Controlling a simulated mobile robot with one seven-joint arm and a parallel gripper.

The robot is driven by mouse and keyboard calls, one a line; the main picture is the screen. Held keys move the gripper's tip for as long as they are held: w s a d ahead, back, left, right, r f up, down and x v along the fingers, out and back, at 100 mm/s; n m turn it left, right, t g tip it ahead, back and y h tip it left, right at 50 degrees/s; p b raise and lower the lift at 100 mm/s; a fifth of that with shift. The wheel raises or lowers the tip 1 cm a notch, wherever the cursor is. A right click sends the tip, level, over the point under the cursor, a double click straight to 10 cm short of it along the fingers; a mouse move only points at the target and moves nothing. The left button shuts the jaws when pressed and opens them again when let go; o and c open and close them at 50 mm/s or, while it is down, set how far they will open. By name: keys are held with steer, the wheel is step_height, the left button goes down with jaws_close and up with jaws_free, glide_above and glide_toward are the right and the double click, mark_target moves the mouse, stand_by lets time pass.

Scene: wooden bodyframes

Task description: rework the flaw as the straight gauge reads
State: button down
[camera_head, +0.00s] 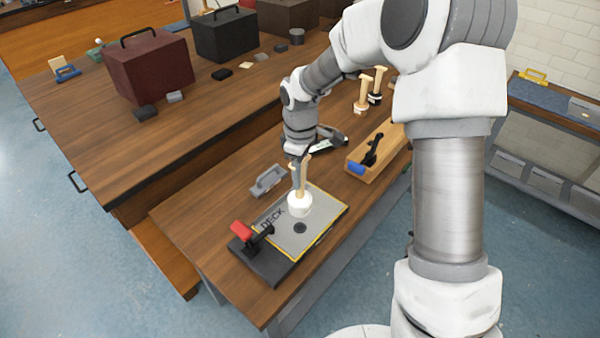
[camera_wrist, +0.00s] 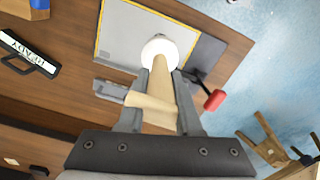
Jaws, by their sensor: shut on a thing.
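My gripper (camera_head: 299,163) is shut on a wooden-handled tool (camera_wrist: 160,75) with a round white head (camera_head: 299,204). The head is over the grey panel (camera_head: 322,212) marked DECK, which has a yellow edge; I cannot tell whether it touches. A dark round spot (camera_head: 300,228) shows on the panel just in front of the head. A red-handled clamp (camera_head: 246,234) stands at the panel's left end, and also shows in the wrist view (camera_wrist: 213,99). A dark-framed gauge (camera_wrist: 28,54) with a white lettered face lies on the bench; its lettering is not clearly readable.
A grey handled block (camera_head: 268,181) sits left of the panel. Two other wooden-handled tools (camera_head: 363,93) stand farther back. Toolboxes (camera_head: 150,68) occupy the other bench. The near-left bench top is clear.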

mark_target(300, 197)
stand_by(0.3)
step_height(300, 197, down, 9)
steer(key=b, duration=0.6)
steer(key=shift+r, duration=0.2)
step_height(300, 197, up, 8)
steer(key=p, duration=0.6)
steer(key=shift+r, duration=0.25)
steer(key=shift+f, duration=0.1)
steer(key=shift+s, duration=0.1)
steer(key=s+d+r, duration=0.1)
steer(key=s+r, duration=0.1)
steer(key=s, duration=0.6)
steer(key=shift+s+d+p, duration=0.3)
steer(key=shift+d+p, duration=0.1)
steer(key=shift+p, duration=0.05)
